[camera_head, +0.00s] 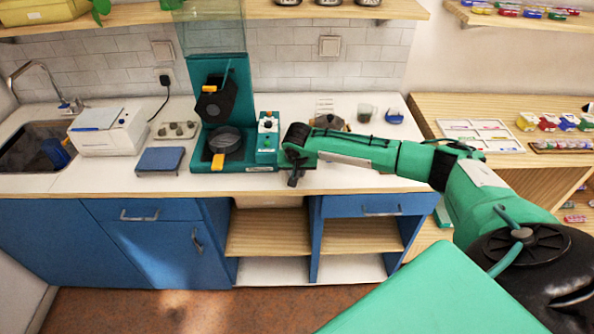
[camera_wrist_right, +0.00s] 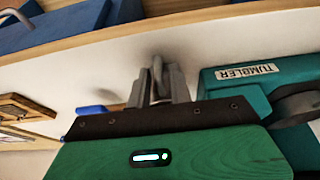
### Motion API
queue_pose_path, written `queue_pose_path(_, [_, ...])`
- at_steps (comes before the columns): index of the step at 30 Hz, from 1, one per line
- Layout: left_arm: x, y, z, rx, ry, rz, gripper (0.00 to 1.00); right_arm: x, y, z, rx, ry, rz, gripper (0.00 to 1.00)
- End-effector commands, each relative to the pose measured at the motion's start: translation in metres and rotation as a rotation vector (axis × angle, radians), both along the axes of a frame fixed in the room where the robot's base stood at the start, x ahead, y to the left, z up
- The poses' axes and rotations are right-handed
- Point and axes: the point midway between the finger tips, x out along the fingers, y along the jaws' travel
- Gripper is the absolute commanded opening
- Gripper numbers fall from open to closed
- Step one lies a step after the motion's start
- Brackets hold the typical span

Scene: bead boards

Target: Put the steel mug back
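A small grey mug-like cup (camera_head: 367,113) stands upright on the white counter, behind my right forearm in the head view. I cannot tell whether it is the steel mug. My right gripper (camera_head: 294,180) points down near the counter's front edge, just right of the teal machine; it is well apart from the cup. In the right wrist view my gripper (camera_wrist_right: 160,85) has its grey fingers over bare counter, close together. A narrow rounded grey piece shows between them; I cannot tell whether it is held. My left gripper is out of view.
The teal machine (camera_head: 231,75) with a dark round pan stands left of my gripper; its side box (camera_head: 267,140) has a label reading TUMBLER in the right wrist view (camera_wrist_right: 247,71). A blue item (camera_head: 394,117) stands right of the cup. A dark object (camera_head: 328,121) is partly behind my arm.

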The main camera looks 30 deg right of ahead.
Motion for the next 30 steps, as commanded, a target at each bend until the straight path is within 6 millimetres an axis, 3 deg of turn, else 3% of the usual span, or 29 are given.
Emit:
queue_pose_path(14, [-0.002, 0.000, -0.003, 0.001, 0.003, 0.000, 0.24, -0.002, 0.002, 0.011, 0.000, -0.001, 0.001, 0.29])
queue_pose_path(24, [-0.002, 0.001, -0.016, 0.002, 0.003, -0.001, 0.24, -0.022, 0.014, 0.076, 0.000, -0.005, 0.001, 0.29])
queue_pose_path(30, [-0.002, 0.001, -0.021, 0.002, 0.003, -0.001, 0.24, -0.031, 0.019, 0.106, 0.001, -0.003, 0.001, 0.29])
